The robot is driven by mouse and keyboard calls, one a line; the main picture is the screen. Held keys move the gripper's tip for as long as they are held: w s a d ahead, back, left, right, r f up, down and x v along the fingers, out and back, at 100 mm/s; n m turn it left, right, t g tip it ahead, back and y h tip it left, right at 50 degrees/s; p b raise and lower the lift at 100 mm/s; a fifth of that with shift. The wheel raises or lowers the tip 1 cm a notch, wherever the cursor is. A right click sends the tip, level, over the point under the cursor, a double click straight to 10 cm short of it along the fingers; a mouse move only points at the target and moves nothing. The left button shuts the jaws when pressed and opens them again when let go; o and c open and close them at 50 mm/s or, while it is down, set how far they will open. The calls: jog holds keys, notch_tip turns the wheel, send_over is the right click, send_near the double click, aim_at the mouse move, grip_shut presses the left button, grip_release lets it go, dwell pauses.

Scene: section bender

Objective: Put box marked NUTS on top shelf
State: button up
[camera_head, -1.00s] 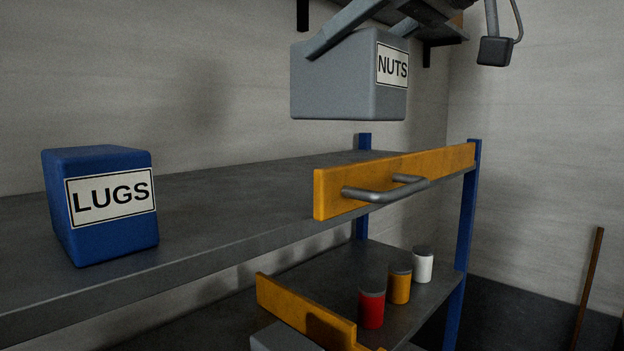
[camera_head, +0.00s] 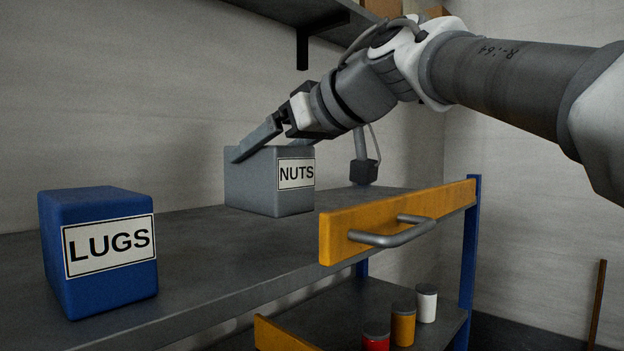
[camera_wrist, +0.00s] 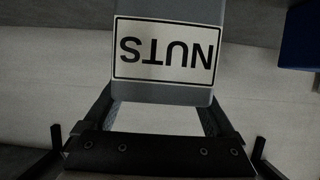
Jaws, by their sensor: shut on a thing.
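The grey box marked NUTS (camera_head: 255,185) is upright at the back of the upper shelf board (camera_head: 200,245) of the blue-post rack. Its base looks on or very close to the board; I cannot tell whether it bears its full weight there. My gripper (camera_head: 272,140) reaches from the upper right and is shut on the box's upper part. One finger shows along the box's left top edge; the other is mostly hidden. In the wrist view, the NUTS label (camera_wrist: 163,52) appears upside down, with the box between both fingers (camera_wrist: 160,112).
A blue LUGS box (camera_head: 100,250) stands on the same board, front left. A yellow end panel with a handle (camera_head: 390,228) borders the board's right side. A wall shelf (camera_head: 300,14) hangs above. Red, yellow and white cans (camera_head: 403,322) stand on the lower shelf.

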aim_at(297, 164)
jog(key=shift+f, duration=1.95)
jog(key=o, duration=1.5)
jog(key=shift+f, duration=0.2)
jog(key=shift+r, duration=0.1)
jog(key=shift+s+d+r, duration=0.1)
jog(key=shift+d+r, duration=0.1)
jog(key=v, duration=1.1)
jog(key=shift+s+d+r+b, duration=0.15)
jog(key=shift+d+r+b, duration=0.05)
jog(key=shift+b, duration=0.1)
